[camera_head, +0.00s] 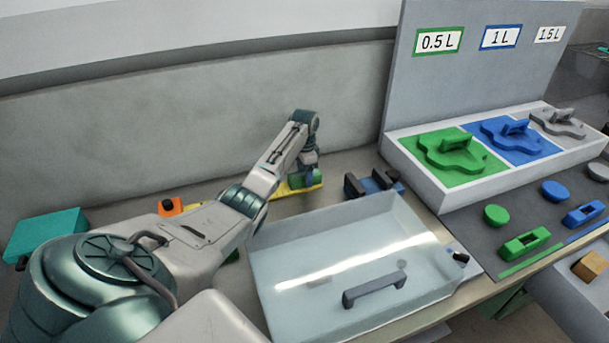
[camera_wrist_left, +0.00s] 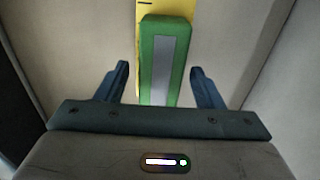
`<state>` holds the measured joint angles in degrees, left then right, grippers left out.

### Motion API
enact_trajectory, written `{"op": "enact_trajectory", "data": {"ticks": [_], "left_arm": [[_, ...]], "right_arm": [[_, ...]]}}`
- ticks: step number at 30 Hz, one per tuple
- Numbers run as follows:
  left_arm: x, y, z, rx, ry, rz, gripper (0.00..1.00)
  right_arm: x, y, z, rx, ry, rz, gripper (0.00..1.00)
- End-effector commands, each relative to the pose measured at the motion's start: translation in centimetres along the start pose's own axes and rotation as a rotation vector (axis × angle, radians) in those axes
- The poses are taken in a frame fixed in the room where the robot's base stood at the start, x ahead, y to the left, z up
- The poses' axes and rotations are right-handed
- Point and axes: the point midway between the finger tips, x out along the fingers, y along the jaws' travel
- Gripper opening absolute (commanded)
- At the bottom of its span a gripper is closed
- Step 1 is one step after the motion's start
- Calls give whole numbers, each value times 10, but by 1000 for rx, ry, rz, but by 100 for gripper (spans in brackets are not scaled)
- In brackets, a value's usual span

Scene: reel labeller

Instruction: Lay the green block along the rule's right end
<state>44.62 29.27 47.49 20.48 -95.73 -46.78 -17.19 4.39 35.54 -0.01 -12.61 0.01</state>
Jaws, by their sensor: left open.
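The green block (camera_head: 300,180) lies at the right end of the yellow rule (camera_head: 284,192) at the back of the bench. In the left wrist view the block (camera_wrist_left: 149,72) has a grey strip on top and runs lengthwise in line with the rule (camera_wrist_left: 166,7), covering part of it. My left gripper (camera_head: 309,178) is over the block. In the left wrist view its two blue fingers (camera_wrist_left: 159,72) are open, one on each side of the block, with a gap on both sides. My right gripper is not in view.
A clear tray with a grey handle (camera_head: 374,290) stands in front of the rule. A black and blue device (camera_head: 372,184) is right of the block. An orange piece (camera_head: 170,207) and a teal box (camera_head: 45,232) are left. A panel (camera_head: 455,163) holds coloured shapes.

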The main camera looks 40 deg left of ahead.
Motion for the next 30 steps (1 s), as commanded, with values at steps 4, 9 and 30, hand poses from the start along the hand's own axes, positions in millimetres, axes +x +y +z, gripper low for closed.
{"op": "enact_trajectory", "data": {"ticks": [4, 9, 30], "left_arm": [[-24, -1, -1, 0, 5, -5, 62], [-61, -2, -1, 1, 5, -6, 62], [-115, 0, 0, 0, 1, -1, 62]], "right_arm": [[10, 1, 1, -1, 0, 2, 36], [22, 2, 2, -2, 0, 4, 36], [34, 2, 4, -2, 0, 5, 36]]}}
